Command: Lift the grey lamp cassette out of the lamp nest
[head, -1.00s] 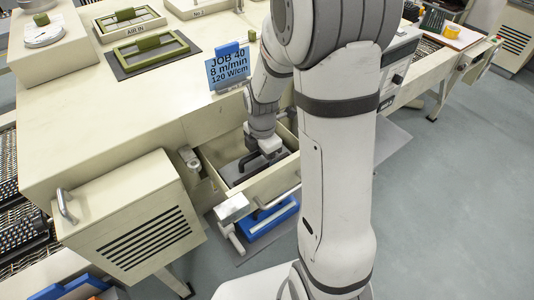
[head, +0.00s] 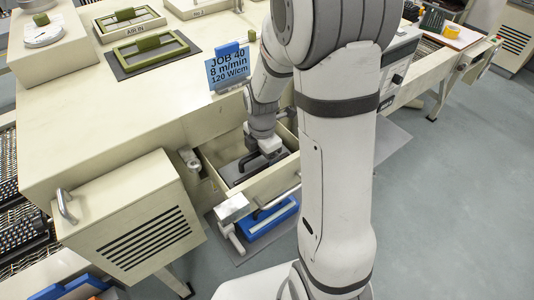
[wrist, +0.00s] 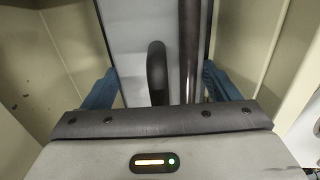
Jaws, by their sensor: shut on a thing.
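The grey lamp cassette (head: 233,172) with its dark handle is in the cream, open-topped lamp nest (head: 268,182) in the head view. In the wrist view the cassette (wrist: 127,35) fills the middle, with the black handle (wrist: 157,72) and a dark lengthwise bar. My gripper (head: 265,150) reaches down into the nest. In the wrist view the blue fingers of my gripper (wrist: 160,88) stand at the two sides of the cassette, shut on it. The fingertips' contact and the cassette's underside are hidden.
Cream nest walls stand close on both sides. The hinged louvred cover (head: 140,235) hangs open at left. A blue-framed item (head: 268,220) lies below the nest on a grey mat. A blue job sign (head: 227,68) stands behind on the machine top. Open floor lies right.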

